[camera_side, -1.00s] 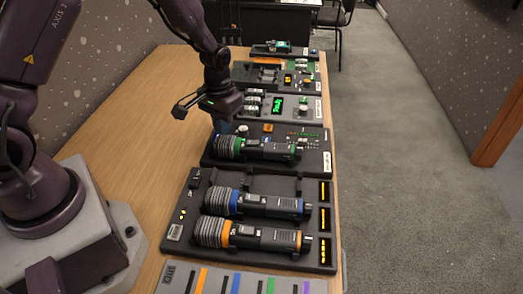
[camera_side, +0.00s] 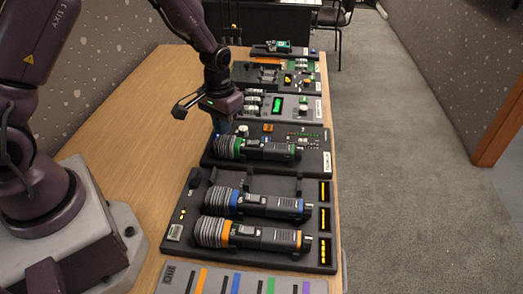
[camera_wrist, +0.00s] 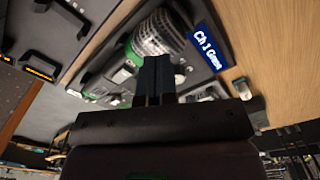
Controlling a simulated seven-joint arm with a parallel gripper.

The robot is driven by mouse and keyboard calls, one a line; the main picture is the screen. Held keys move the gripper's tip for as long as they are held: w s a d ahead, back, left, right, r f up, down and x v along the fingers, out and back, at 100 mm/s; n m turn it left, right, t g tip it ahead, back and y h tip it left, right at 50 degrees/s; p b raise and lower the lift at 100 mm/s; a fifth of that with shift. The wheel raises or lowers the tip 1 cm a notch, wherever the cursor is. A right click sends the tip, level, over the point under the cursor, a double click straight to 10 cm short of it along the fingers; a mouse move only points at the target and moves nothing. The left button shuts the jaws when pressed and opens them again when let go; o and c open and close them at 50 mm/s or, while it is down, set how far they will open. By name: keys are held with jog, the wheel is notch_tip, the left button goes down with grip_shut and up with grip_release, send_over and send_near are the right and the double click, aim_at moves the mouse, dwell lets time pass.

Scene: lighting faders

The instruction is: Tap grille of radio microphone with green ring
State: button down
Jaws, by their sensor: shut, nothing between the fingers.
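The radio microphone with the green ring (camera_side: 262,149) lies on its side on a dark panel, its ribbed grille (camera_side: 226,147) toward the left. In the wrist view its grille (camera_wrist: 157,33) is pale and ribbed, with the green ring (camera_wrist: 133,55) below it. My gripper (camera_side: 224,130) is shut and empty, pointing down right at the grille end. In the wrist view its fingertips (camera_wrist: 162,62) overlap the lower edge of the grille. I cannot tell whether they touch it; part of the microphone body is hidden behind my gripper.
Microphones with a blue ring (camera_side: 262,204) and an orange ring (camera_side: 262,236) lie on a nearer panel. A blue label (camera_wrist: 207,47) sits beside the grille. Panels with small controls (camera_side: 290,105) stand farther back. The wooden table (camera_side: 120,125) is clear on the left.

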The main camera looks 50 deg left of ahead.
jog(key=shift+f, duration=0.15)
jog(key=shift+f, duration=1.05)
jog(key=shift+r, duration=0.1)
jog(key=shift+r, duration=3.5)
